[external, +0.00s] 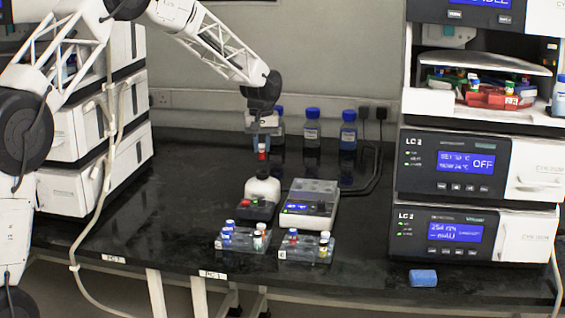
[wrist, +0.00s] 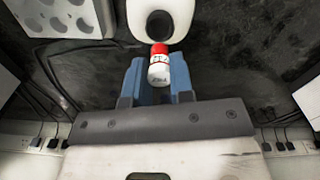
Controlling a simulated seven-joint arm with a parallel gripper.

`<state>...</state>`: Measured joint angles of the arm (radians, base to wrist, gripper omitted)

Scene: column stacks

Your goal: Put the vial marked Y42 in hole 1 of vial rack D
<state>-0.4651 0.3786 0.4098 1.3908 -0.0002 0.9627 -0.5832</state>
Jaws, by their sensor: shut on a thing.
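In the wrist view the vial (wrist: 159,68) sits between the two blue fingers (wrist: 160,84). Its white label carries print that I cannot read for sure. Two clear vial racks stand near the bench's front edge, one on the left (external: 243,242) and one on the right (external: 304,250). Both hold several capped vials. Their letters and hole numbers are too small to read, so I cannot tell which is rack D.
Blue-capped bottles (external: 312,128) stand at the back. LC units (external: 475,235) rise at the right, near a blue sponge (external: 423,277).

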